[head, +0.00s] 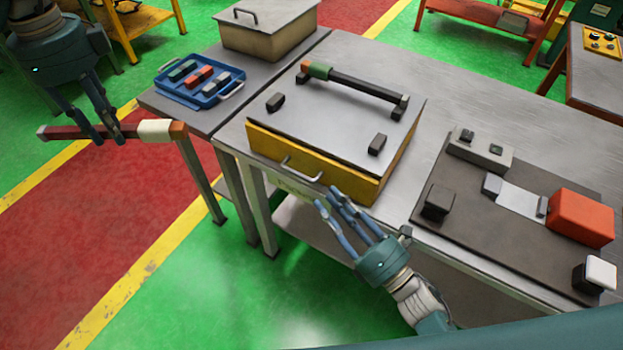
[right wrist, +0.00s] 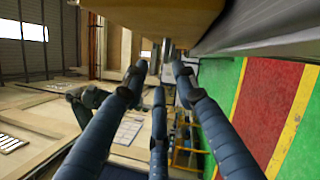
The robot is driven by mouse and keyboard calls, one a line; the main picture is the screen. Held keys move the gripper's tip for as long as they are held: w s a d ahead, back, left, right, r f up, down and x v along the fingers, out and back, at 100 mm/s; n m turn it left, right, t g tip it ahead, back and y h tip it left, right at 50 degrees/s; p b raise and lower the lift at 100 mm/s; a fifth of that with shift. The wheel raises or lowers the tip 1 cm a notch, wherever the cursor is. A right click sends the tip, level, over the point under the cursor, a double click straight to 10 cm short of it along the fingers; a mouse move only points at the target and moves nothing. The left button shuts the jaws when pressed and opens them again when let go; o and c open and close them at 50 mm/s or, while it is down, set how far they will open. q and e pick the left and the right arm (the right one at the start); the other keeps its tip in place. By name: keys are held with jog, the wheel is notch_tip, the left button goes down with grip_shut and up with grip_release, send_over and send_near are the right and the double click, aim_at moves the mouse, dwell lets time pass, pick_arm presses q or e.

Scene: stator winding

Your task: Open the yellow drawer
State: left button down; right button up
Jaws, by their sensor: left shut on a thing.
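The yellow drawer (head: 268,150) is under a grey-topped box on the metal table, and its front looks flush with the box, so it appears closed. Its metal handle (head: 302,170) is on the front face. My right gripper (head: 337,200) is just in front of the drawer's front, to the right of the handle, with its fingers apart and empty. In the right wrist view my right gripper's fingers (right wrist: 158,82) point at a small metal piece, probably the handle (right wrist: 166,50). My left gripper (head: 108,138) is shut on a dark red bar (head: 78,132) with a white and orange end, away from the table.
A black bar with a green and orange end (head: 352,84) lies on the box top among dark blocks. A blue tray (head: 190,103) stands on the side table at left. A dark plate (head: 480,226) with an orange block (head: 580,217) lies at right.

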aim_at(312, 182)
pick_arm(q)
jog(key=shift+w+a+r+p, duration=0.1)
jog(key=shift+r+p, duration=0.25)
jog(key=shift+r, duration=0.2)
pick_arm(e)
jog(key=x, duration=0.2)
jog(key=f+x, duration=0.1)
jog(key=x, duration=0.2)
jog(key=shift+w+a, duration=0.1)
jog(key=shift+w, duration=0.05)
pick_arm(q)
jog(key=shift+r, duration=0.1)
pick_arm(e)
jog(key=shift+w+a, duration=0.25)
jog(key=shift+w, duration=0.05)
pick_arm(q)
jog(key=shift+r+p, duration=0.3)
jog(key=shift+p, duration=0.05)
pick_arm(e)
jog(key=shift+w+a, duration=0.3)
jog(key=shift+w, duration=0.15)
jog(key=shift+s, duration=0.1)
grip_shut()
